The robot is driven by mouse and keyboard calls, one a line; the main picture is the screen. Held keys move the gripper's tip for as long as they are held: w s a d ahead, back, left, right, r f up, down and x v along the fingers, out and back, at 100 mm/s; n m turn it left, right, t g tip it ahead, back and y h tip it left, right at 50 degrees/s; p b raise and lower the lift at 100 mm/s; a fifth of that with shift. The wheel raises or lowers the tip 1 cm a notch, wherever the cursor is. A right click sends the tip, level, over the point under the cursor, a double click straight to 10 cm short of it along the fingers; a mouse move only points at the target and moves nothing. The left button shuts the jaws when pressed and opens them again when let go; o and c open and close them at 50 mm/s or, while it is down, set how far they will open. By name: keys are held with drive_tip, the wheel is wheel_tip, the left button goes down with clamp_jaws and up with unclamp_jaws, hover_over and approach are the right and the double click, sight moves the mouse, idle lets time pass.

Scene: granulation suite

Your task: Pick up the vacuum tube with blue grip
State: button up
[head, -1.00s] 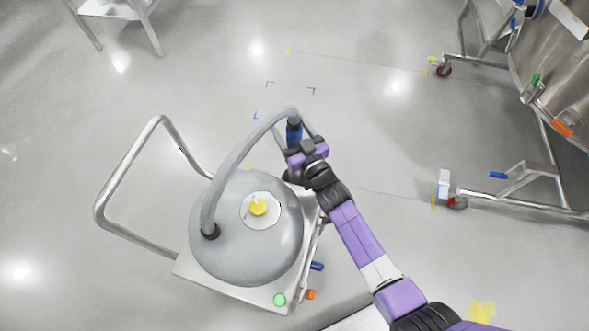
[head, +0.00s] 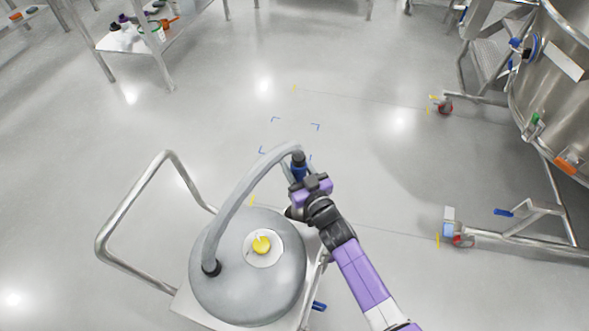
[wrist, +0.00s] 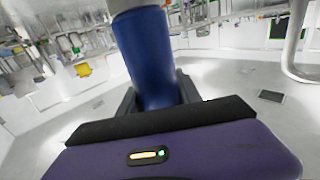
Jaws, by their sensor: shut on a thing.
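The vacuum tube is a grey hose (head: 238,198) that rises from the top of a grey rounded vacuum unit (head: 248,285) and arches over to my gripper. Its blue grip (head: 299,171) is at the far end of the hose. My gripper (head: 301,183) is shut on the blue grip, beside the vacuum unit on its right. In the wrist view the blue grip (wrist: 150,60) stands nearly upright between the dark fingers, with a pale section above it. The lower end of the tube is hidden behind my gripper.
The vacuum unit sits on a cart with a metal push handle (head: 130,205) at left. A steel vessel (head: 560,95) on a wheeled frame (head: 515,236) stands at right. Blue corner marks (head: 276,119) lie on open floor.

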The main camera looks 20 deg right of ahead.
wheel_tip(320, 180, up, 19)
drive_tip(key=p, duration=1.4)
